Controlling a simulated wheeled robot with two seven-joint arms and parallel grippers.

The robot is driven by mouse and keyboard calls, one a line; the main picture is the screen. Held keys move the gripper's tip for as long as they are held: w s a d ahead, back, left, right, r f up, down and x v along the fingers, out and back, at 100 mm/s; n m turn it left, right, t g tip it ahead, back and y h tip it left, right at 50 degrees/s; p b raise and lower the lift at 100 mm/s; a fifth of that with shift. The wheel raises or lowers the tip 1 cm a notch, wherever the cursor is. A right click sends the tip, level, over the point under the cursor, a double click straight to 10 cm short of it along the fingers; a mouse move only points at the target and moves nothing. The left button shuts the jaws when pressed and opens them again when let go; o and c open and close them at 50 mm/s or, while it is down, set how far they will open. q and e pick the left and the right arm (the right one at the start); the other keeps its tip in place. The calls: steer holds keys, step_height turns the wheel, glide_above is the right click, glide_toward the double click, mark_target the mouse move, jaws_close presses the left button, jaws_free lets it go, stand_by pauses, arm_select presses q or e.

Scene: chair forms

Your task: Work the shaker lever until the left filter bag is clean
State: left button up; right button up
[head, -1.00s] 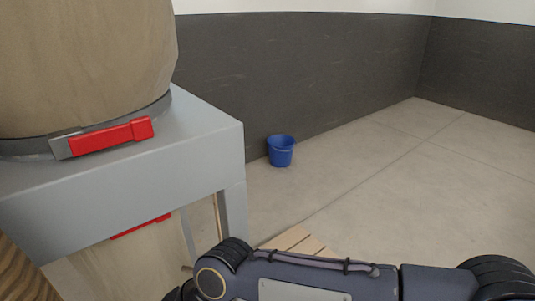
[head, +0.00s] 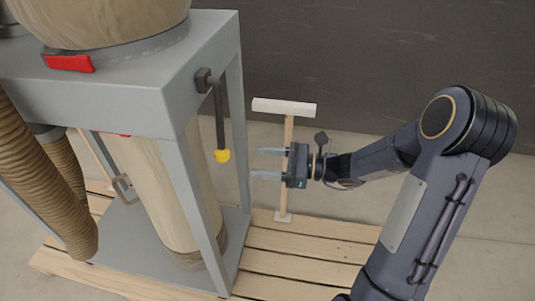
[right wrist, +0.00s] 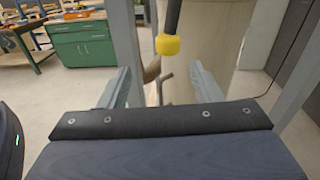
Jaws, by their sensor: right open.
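The shaker lever (head: 218,115) is a dark crank on the right side of the grey frame, hanging down to a yellow knob (head: 221,156). In the right wrist view the yellow knob (right wrist: 168,45) is ahead of the fingers, above the gap between them. A cream filter bag (head: 110,20) bulges above the frame, clamped by a band with a red latch (head: 68,63). A second pale bag (head: 155,185) hangs inside the frame. My right gripper (head: 268,163) is open and empty, right of the knob and apart from it, fingers pointing left. My left gripper is not in view.
The grey frame (head: 150,105) stands on a wooden pallet (head: 285,245). A T-shaped wooden stand (head: 284,107) is close by my right gripper. Ribbed hoses (head: 45,185) hang at the left. A green cabinet (right wrist: 85,48) stands far behind in the right wrist view.

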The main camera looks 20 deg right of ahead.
mark_target(222, 154)
steer(key=shift+m+t, duration=0.3)
steer(key=shift+m, duration=0.1)
steer(key=x, duration=0.3)
steer(key=b+x, duration=0.1)
steer(key=x, duration=0.2)
steer(key=w+x, duration=0.1)
steer(key=x, duration=0.3)
steer(key=shift+d+f+b, duration=0.2)
steer(key=shift+f+b, duration=0.05)
steer(key=shift+b, duration=0.1)
steer(key=shift+w+a+r, duration=0.1)
steer(key=shift+w+a, duration=0.25)
steer(key=shift+a, duration=0.2)
steer(key=shift+c, duration=0.2)
steer(key=c, duration=0.7)
steer(key=o, duration=0.4)
